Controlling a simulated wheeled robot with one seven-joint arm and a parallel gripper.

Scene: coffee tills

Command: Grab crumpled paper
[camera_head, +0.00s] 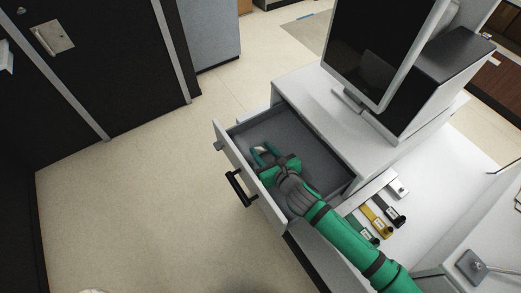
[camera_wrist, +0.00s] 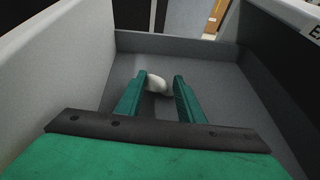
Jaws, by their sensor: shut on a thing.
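The crumpled paper (camera_wrist: 158,84) is a small white lump between my fingertips in the wrist view. In the head view a bit of the paper (camera_head: 261,150) shows at the tips of my gripper (camera_head: 263,155). My gripper, with green fingers, also shows in the wrist view (camera_wrist: 160,87). It is shut on the paper, inside the open grey drawer (camera_head: 318,140). I cannot tell whether the paper touches the drawer floor. Part of the paper is hidden by the fingers.
The drawer's white front with a black handle (camera_head: 241,187) stands pulled out from the white counter (camera_head: 303,90). A monitor (camera_head: 375,50) stands on the counter. Several coloured tags (camera_head: 376,221) lie on the lower white surface beside my arm. The beige floor (camera_head: 130,200) at left is clear.

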